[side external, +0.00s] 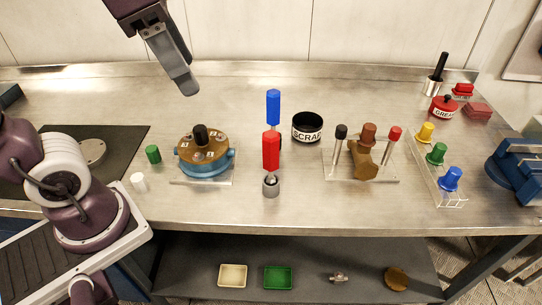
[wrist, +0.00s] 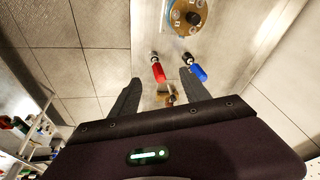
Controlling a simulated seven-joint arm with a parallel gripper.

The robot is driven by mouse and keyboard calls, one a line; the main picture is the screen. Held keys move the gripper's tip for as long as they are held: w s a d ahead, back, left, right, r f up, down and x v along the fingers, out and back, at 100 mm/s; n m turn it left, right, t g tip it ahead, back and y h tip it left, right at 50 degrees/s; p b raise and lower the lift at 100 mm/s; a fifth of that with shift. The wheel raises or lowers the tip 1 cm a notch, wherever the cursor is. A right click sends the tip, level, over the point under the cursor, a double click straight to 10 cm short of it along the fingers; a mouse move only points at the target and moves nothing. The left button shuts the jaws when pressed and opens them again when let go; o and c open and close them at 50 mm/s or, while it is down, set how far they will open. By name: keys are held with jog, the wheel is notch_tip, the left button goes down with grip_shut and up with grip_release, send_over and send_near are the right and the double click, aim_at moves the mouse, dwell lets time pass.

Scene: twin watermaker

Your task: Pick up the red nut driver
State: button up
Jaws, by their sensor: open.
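The red nut driver (side external: 271,152) stands upright, red handle up, with its lower end in a small grey holder (side external: 271,186) near the front middle of the bench. It also shows in the wrist view (wrist: 158,71), ahead of my fingers and left of centre. A blue-handled driver (side external: 273,108) stands behind it; the wrist view shows the blue one (wrist: 198,73) to its right. My gripper (side external: 186,88) is high above the bench at the upper left, well apart from both drivers. In the wrist view its two fingers (wrist: 162,90) are spread with nothing held between them.
A black SCRAP cup (side external: 307,128) stands right of the drivers. A blue-and-brown round housing (side external: 204,157) sits to their left on a clear plate. A stand with a brown part (side external: 367,150) is further right. Bare bench lies between the red driver and the front edge.

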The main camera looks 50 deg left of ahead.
jog(key=w+d+m+g, duration=0.2)
jog(key=w+d+m, duration=0.1)
jog(key=w+m, duration=0.25)
jog(key=m+g, duration=0.2)
jog(key=m, duration=0.2)
send_over(271, 157)
notch_tip(271, 157, down, 3)
jog(key=f, duration=0.6)
jog(key=a+f, duration=0.1)
jog(key=f, duration=0.6)
jog(key=w+f, duration=0.1)
jog(key=f, duration=0.5)
jog(key=shift+w+a+f, duration=0.1)
jog(key=shift+a+f, duration=0.05)
jog(key=shift+f, duration=0.2)
grip_shut()
